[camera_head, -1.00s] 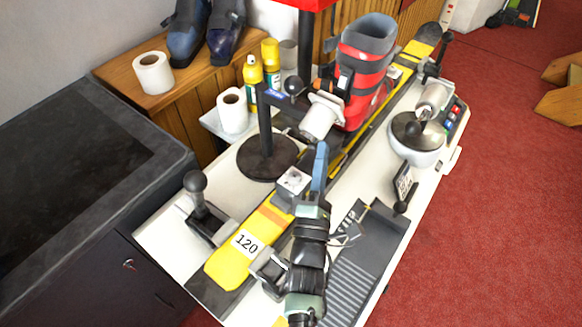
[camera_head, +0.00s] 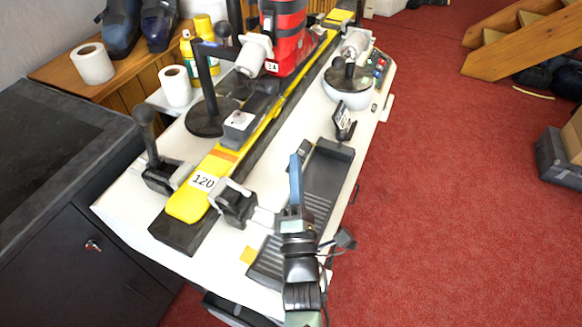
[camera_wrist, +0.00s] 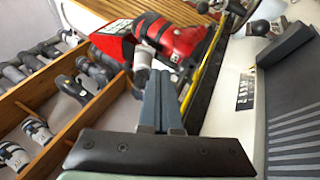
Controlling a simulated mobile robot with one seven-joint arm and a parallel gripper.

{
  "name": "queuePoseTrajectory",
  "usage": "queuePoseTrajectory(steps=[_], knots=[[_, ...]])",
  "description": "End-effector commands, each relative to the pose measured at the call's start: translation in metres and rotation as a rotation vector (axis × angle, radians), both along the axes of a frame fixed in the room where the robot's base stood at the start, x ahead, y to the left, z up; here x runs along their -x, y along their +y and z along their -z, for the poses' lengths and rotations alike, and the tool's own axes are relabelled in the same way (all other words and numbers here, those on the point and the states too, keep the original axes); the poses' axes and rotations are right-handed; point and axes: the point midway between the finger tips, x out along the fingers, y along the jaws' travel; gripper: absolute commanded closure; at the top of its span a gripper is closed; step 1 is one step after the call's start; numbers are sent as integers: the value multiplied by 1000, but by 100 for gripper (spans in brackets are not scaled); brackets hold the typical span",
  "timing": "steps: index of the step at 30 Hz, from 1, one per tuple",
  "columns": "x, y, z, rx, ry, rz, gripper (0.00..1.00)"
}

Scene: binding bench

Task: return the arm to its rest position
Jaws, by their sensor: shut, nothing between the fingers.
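My gripper (camera_head: 295,160) is in the lower middle of the head view, above the dark ribbed tray (camera_head: 322,190) on the white bench (camera_head: 130,205). Its blue fingers are together and hold nothing. In the wrist view the shut fingers (camera_wrist: 158,85) point toward the red boot (camera_wrist: 172,40), which is beyond them. My arm reaches in from the bottom edge of the head view and partly hides the tray.
The yellow ski (camera_head: 215,165) marked 120 lies along the bench with the red boot (camera_head: 285,45) on it. A black stand (camera_head: 208,115), a lever (camera_head: 147,125) and a round white device (camera_head: 348,90) stand nearby.

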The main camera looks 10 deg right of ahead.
Motion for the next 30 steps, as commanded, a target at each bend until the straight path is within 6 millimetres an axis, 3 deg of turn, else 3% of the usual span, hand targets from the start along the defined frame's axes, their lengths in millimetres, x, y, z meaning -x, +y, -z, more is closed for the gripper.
queuePoseTrajectory(steps=[20, 23, 25, 29, 30], knots=[[1, -1, 2, -1, 0, -1, 100], [-6, 1, -19, -44, -26, -21, 100], [-15, 4, -51, -115, -62, -53, 100], [-30, 13, -141, -331, -158, -164, 100], [-32, 17, -173, -408, -191, -207, 100]])
